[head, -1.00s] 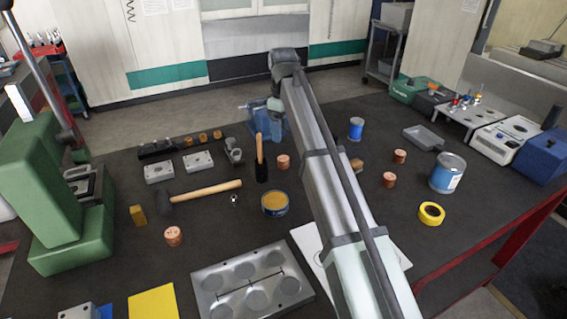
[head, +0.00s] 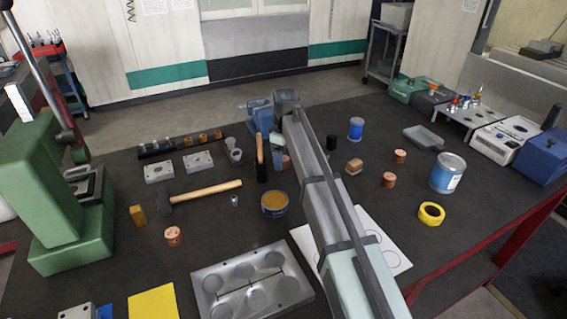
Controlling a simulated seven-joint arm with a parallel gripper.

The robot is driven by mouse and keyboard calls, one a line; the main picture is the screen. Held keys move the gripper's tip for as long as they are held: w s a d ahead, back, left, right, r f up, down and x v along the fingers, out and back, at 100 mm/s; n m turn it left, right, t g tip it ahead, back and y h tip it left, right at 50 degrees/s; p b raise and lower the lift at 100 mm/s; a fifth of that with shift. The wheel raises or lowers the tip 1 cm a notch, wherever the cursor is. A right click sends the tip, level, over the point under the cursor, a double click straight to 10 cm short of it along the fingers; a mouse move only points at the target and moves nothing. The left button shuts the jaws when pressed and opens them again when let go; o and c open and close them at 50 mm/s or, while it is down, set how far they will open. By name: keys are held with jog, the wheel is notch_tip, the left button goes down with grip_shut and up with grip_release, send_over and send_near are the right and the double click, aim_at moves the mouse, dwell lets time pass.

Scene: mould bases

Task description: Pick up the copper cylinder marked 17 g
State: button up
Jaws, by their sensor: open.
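An amber-filled tin (head: 274,203) stands in front. A hammer (head: 205,191) lies left.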

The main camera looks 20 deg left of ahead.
jog(key=shift+f, duration=0.2)
grip_shut()
dwell(0.6)
